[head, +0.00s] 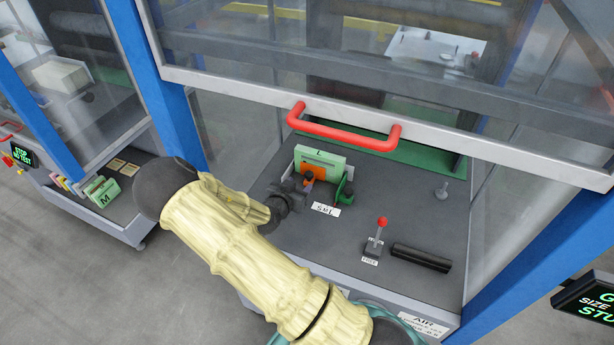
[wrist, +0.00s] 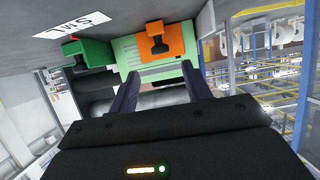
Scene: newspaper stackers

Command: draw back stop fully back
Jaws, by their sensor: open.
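A light green plate marked L (head: 327,157) stands upright on the grey deck. An orange block (head: 314,168) with a dark knob sits against its front face; which part is the back stop is not labelled. A darker green block (head: 345,190) with a dark knob is to its right. My gripper (head: 298,188) is low over the deck, just left of the orange block. In the wrist view, my open fingers (wrist: 160,88) point toward the orange block (wrist: 175,46) and the light green plate (wrist: 130,52), with nothing between them. The darker green block (wrist: 90,50) shows at left.
An S M L label (head: 326,209) lies in front of the blocks. A red-knobbed lever (head: 382,224) and a black bar (head: 421,257) are to the right. A raised guard with a red handle (head: 343,134) spans above.

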